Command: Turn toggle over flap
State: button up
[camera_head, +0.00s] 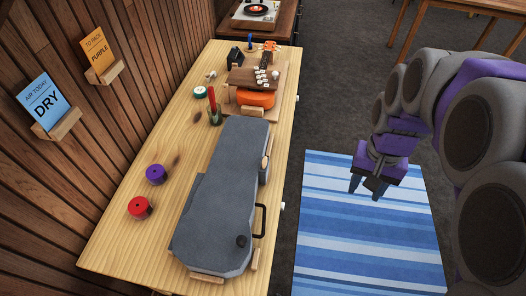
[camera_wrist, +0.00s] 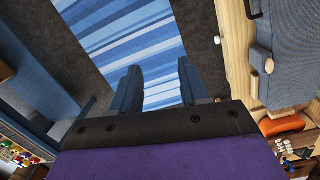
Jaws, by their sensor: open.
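A long grey ukulele case (camera_head: 222,190) lies closed on the wooden workbench (camera_head: 180,95). I cannot make out a separate flap. A black handle (camera_head: 260,220) stands out on the case's right side. My gripper (camera_head: 368,188) hangs to the right of the bench, above the striped rug, open and empty. In the wrist view my gripper (camera_wrist: 159,66) has its two blue fingers apart over the rug; part of the grey case (camera_wrist: 289,35) shows at the upper right.
Small wooden blocks (camera_head: 207,277) touch the case's edges. Red (camera_head: 139,207) and purple (camera_head: 156,174) round items lie to its left. An orange ukulele (camera_head: 256,98) lies beyond it. The blue striped rug (camera_head: 365,250) is clear.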

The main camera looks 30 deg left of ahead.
jog(key=w+a+p, duration=0.2)
jog(key=w+a, duration=0.2)
jog(key=w, duration=0.1)
jog(key=n+p, duration=0.2)
jog(key=p, duration=0.3)
send_over(264, 160)
notch_tip(264, 160, down, 10)
jog(key=shift+t, duration=0.4)
jog(key=f, duration=0.7)
jog(key=f+b, duration=0.1)
jog(key=f, duration=0.2)
jog(key=shift+s+d+f, duration=0.1)
jog(key=shift+d+f, duration=0.1)
jog(key=shift+d, duration=0.05)
jog(key=shift+a+f, duration=0.35)
jog(key=shift+f, duration=0.3)
jog(key=shift+d, duration=0.1)
